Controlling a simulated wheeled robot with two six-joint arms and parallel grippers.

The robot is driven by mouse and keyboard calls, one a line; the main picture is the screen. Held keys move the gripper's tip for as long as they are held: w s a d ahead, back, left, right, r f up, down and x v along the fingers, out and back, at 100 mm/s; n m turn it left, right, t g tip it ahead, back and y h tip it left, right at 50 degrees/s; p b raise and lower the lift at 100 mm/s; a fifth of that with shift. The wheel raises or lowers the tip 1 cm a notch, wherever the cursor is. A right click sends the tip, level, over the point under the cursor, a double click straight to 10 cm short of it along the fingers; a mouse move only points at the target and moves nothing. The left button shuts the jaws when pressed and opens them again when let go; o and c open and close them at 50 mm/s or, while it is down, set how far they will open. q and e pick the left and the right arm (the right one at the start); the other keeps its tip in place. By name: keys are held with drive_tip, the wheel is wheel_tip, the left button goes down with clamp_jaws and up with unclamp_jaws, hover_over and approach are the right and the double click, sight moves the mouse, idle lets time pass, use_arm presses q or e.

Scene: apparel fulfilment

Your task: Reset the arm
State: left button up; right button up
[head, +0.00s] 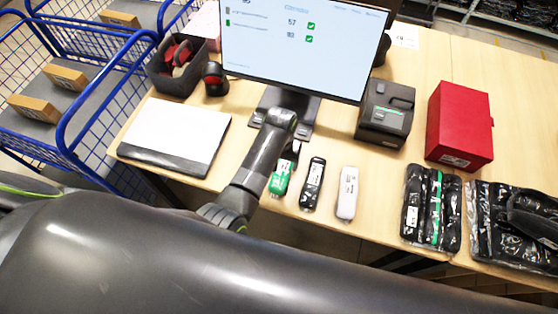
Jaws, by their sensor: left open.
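My left arm comes in from the left across the front of the picture, and its forearm reaches up over the desk. My left gripper (291,154) is partly hidden behind the wrist, with its jaws open, near the upper end of a green packaged item (281,179). I see nothing held in it; whether it touches the green item cannot be told. To the right of the green item lie a black packaged item (313,184) and a white one (347,192). My right gripper is not in view.
A monitor (300,45) stands behind the wrist. A white-topped pad (175,135), a dark bin (177,68), a scanner (215,79), a label printer (386,112), a red box (459,124) and bagged black garments (431,208) surround it. Blue wire carts (64,127) stand left.

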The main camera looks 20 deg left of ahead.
use_arm(q)
drive_tip(key=s+a+r+n+t, duration=0.2)
drive_tip(key=s+a, duration=1)
drive_tip(key=a, duration=0.1)
drive_tip(key=s+a+r+t+y, duration=0.1)
drive_tip(key=s+a+r, duration=0.2)
drive_tip(key=s+r, duration=0.3)
drive_tip(key=s+a+r+t+y, duration=0.1)
drive_tip(key=s+a+r, duration=0.2)
drive_tip(key=s+r, duration=0.35)
wheel_tip(320, 180, down, 35)
drive_tip(key=s+a+g+b, duration=0.1)
drive_tip(key=s+g+b, duration=0.1)
drive_tip(key=b, duration=0.6)
drive_tip(key=s+f+b, duration=0.3)
drive_tip(key=s+f, duration=0.4)
drive_tip(key=f, duration=0.4)
drive_tip(key=s+d+f+h+b, duration=0.1)
drive_tip(key=s+f+b, duration=0.2)
drive_tip(key=s+f, duration=0.4)
wheel_tip(320, 180, down, 4)
drive_tip(key=shift+s+m+g, duration=0.3)
drive_tip(key=shift+m+g, duration=0.1)
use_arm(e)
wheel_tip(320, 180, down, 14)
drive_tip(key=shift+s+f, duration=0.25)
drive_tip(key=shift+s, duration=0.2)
